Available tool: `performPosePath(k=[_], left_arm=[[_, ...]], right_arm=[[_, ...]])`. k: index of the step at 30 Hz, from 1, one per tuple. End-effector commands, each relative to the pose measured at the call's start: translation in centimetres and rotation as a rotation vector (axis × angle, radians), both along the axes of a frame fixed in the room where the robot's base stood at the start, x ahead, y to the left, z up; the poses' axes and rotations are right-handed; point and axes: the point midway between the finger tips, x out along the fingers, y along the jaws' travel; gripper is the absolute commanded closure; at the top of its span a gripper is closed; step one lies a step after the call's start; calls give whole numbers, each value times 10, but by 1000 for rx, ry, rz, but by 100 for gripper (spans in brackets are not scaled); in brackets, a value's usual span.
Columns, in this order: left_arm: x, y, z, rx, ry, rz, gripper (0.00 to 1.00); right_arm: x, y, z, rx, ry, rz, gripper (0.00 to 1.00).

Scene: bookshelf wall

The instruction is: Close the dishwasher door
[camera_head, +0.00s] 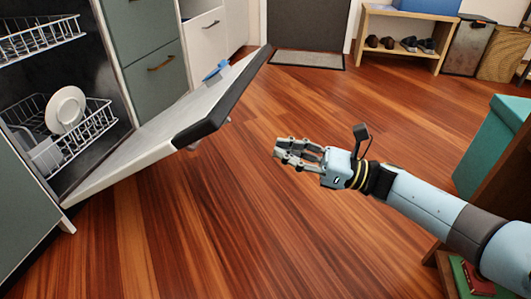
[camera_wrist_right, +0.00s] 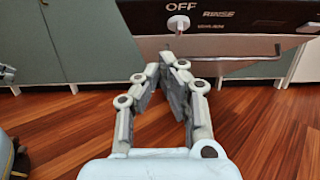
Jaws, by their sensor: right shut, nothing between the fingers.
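The dishwasher door (camera_head: 150,128) is open in the head view, tilted partway down with its light inner face up and its dark top edge toward me. A small blue part (camera_head: 215,70) sits on its inner face. In the right wrist view the door's dark front panel (camera_wrist_right: 140,22) shows "OFF" and "RINSE" marks, a white knob (camera_wrist_right: 178,23) and a thin bar handle (camera_wrist_right: 235,57). My right gripper (camera_head: 278,150) is shut and empty, right of the door's edge and apart from it. Its fingertips (camera_wrist_right: 168,60) point at the panel.
Inside the dishwasher are white racks (camera_head: 92,122) and a white plate (camera_head: 66,110). Grey-green cabinets (camera_head: 142,38) flank it. The wooden floor (camera_head: 330,230) around my gripper is clear. A shoe bench (camera_head: 405,55) and a teal box (camera_head: 490,140) stand to the right.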

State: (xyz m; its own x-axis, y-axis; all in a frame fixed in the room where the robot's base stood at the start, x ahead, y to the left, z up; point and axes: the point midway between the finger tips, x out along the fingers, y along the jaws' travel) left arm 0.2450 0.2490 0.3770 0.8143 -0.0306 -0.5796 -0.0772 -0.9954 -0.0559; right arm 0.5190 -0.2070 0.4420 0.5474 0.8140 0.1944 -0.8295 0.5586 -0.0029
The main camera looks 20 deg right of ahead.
Motion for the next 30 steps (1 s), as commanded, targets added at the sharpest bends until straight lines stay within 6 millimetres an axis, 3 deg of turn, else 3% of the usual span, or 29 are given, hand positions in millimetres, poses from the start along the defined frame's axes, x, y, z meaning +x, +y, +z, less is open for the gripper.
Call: performPosePath(k=[6, 10, 18, 30], left_arm=[[-8, -2, -5, -4, -65, -7, 100], [2, -3, 6, -6, -140, -14, 100], [1, -3, 6, -5, -132, -14, 100], [2, -3, 6, -5, -133, -14, 100]], right_arm=[[27, 40, 8, 5, 0, -2, 100], [40, 60, 14, 4, 0, -1, 100], [49, 73, 42, 1, 2, -2, 100], [50, 74, 46, 0, 3, -2, 100]])
